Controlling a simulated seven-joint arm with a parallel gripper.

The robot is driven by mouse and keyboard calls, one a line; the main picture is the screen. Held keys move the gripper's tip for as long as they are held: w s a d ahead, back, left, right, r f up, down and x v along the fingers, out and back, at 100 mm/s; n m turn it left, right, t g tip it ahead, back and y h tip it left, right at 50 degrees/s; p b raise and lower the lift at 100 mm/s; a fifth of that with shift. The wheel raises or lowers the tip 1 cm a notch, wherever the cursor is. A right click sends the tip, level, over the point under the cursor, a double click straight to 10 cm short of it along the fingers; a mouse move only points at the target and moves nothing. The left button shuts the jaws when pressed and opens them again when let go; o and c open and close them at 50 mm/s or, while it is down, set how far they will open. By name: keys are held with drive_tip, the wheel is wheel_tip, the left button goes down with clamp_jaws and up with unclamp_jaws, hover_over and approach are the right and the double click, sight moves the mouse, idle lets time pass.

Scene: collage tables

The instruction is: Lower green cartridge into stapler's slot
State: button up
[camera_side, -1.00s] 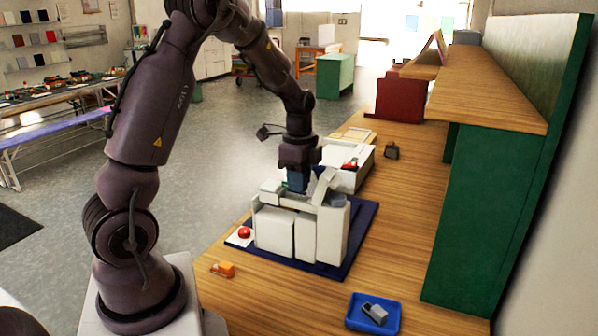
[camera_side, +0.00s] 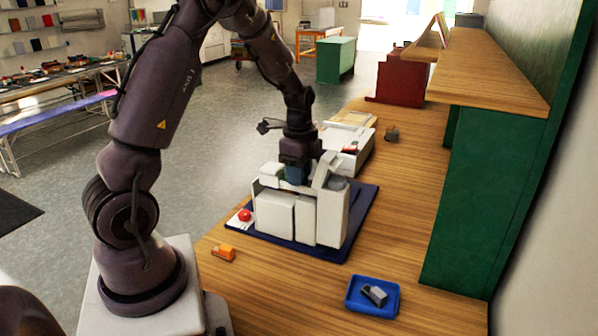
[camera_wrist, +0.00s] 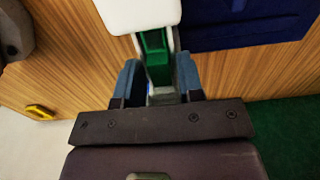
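The stapler is a bulky white machine (camera_side: 273,215) on a dark blue mat (camera_side: 364,205). My gripper (camera_side: 297,181) points down at the top of it, beside its slanted white arm (camera_side: 326,168). In the wrist view my gripper (camera_wrist: 159,80) has a blue finger on each side of the green cartridge (camera_wrist: 156,58), close against it, and appears shut on it. The cartridge lines up with a channel in the white part (camera_wrist: 140,14). How deep its far end sits is hidden. In the side view the fingertips and the cartridge between them are mostly hidden by the stapler.
An orange block (camera_side: 224,253) lies on the wooden table nearby. A blue tray (camera_side: 353,303) holds a grey piece (camera_side: 375,295) in front. A white box (camera_side: 350,142) stands behind. Green shelving (camera_side: 490,200) bounds the right.

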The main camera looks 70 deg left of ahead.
drive_tip(key=shift+o, duration=0.8)
wheel_tip(320, 180, up, 13)
